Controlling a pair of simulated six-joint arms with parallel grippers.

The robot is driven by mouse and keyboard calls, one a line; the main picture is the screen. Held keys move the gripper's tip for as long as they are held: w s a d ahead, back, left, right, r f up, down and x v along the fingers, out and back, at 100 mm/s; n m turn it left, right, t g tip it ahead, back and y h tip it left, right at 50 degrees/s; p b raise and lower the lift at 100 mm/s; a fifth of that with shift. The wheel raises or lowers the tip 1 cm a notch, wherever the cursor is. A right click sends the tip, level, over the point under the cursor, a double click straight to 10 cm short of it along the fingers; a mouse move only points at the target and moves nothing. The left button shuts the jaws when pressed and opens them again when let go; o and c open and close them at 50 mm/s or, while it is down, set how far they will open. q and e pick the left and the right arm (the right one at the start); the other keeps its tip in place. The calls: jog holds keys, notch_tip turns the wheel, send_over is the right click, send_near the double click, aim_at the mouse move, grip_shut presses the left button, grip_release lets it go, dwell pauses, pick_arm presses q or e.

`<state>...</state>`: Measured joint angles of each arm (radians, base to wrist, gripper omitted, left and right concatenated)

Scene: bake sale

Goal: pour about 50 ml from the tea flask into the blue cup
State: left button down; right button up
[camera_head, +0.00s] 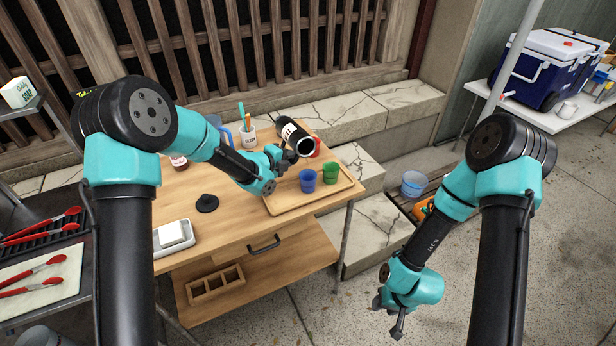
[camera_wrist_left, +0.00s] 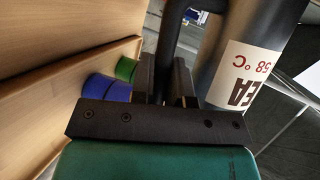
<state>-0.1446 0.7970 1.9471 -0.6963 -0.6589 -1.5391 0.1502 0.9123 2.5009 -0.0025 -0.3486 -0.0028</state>
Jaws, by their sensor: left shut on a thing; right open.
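The tea flask (camera_head: 293,133) is black with a white label. My left gripper (camera_head: 287,158) is shut on its handle and holds it tilted above the wooden tray (camera_head: 288,205), its open mouth facing down to the right. In the left wrist view the flask (camera_wrist_left: 255,50) shows its label, and its handle lies between the fingers (camera_wrist_left: 168,85). The blue cup (camera_head: 308,181) stands upright on the tray, below the flask's mouth; it also shows in the left wrist view (camera_wrist_left: 104,88). I see no stream of tea. My right gripper (camera_head: 388,318) is open and empty, off the table at right.
A green cup (camera_head: 330,174) stands right of the blue cup, and a red cup (camera_head: 316,148) is partly hidden behind the flask. A black lid (camera_head: 207,203) lies on the table (camera_head: 232,222). A white dish (camera_head: 174,238) is at front left, a utensil holder (camera_head: 248,138) behind.

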pick_arm(q)
jog(key=shift+w+a, duration=0.25)
jog(key=shift+w, duration=0.35)
dwell(0.4)
jog(key=shift+w+a+m+t+p, duration=0.15)
jog(key=shift+w+m+t+p, duration=0.15)
jog(key=shift+p, duration=0.35)
dwell(1.0)
